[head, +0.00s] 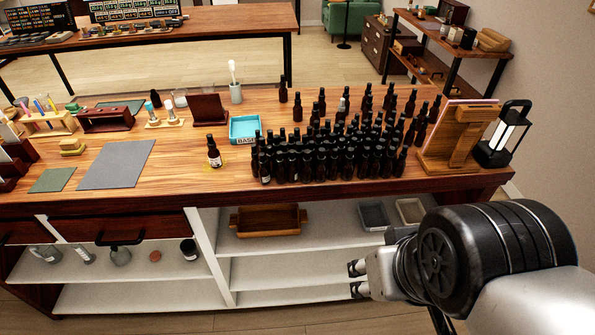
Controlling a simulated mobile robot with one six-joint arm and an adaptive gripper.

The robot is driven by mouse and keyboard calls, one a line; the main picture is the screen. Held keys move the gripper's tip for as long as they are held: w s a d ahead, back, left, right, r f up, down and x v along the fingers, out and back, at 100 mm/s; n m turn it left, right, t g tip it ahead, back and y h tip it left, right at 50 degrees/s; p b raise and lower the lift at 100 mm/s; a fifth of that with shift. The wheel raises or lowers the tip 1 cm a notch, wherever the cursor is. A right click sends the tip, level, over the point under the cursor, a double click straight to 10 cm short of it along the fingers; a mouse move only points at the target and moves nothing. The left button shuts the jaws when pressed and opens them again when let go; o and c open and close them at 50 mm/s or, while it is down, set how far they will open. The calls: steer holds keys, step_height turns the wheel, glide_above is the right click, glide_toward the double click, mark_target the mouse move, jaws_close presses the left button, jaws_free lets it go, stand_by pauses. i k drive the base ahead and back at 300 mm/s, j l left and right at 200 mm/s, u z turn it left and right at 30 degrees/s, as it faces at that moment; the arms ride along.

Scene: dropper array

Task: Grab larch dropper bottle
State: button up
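Many dark dropper bottles (325,160) stand upright in a dense cluster at the right half of the wooden table. Their labels are too small to read, so I cannot tell which one is larch. One dark bottle with a pale label (214,152) stands alone left of the cluster. My gripper (357,279) is at the lower right, in front of the table at the height of the lower shelves. Its two fingertips are apart with nothing between them. It is well away from the bottles.
A blue tray (244,139) sits just behind the cluster's left end. A wooden stand (455,140) and a black lamp (503,135) are at the right end. A grey mat (117,165) lies at left. Shelves under the tabletop hold a wooden tray (268,221).

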mark_target(214, 159)
steer(key=i+j, duration=0.25)
steer(key=j, duration=0.15)
steer(key=i+j, duration=0.55)
steer(key=j, duration=0.25)
steer(key=i+j, duration=0.25)
steer(key=j, duration=0.15)
